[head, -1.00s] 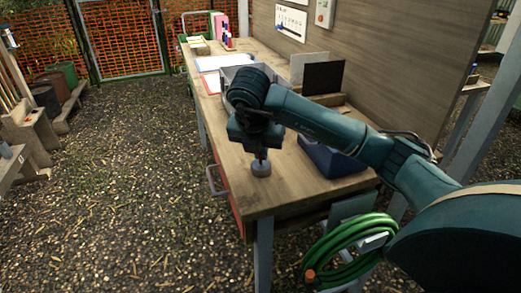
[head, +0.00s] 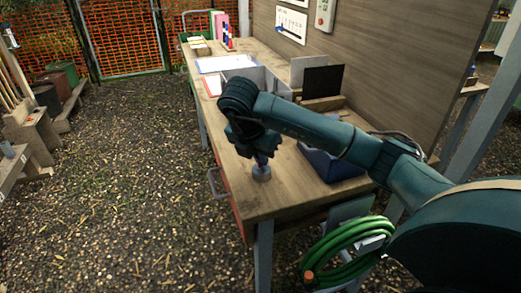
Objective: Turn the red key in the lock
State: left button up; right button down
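I see no red key and no lock that I can make out in the head view. My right gripper (head: 260,158) points down over the near left part of the wooden workbench (head: 290,195). Its fingertips are at a small round-based object with an upright grip (head: 261,175), like a hand stamp, standing on the bench top. The gripper hides the top of this object, and I cannot tell whether the fingers are closed on it. My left gripper is not in view.
A blue box (head: 332,163) stands right of my gripper, with a grey bin (head: 262,75) and a black panel (head: 322,80) behind. A red drawer front (head: 222,190) with a handle is below the bench edge. A green hose coil (head: 345,255) hangs at the near end. Gravel ground at left is clear.

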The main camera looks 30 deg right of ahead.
jog(key=shift+r+m+g+p, duration=0.1)
jog(key=shift+m+g+p, duration=0.3)
jog(key=shift+m+p, duration=1.2)
jog(key=shift+p, duration=0.3)
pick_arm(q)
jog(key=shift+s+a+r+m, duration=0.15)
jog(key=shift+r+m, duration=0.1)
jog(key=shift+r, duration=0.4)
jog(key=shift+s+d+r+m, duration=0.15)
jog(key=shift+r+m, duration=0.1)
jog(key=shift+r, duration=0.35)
pick_arm(e)
jog(key=shift+w+m+g, duration=0.1)
jog(key=shift+m+g, duration=0.2)
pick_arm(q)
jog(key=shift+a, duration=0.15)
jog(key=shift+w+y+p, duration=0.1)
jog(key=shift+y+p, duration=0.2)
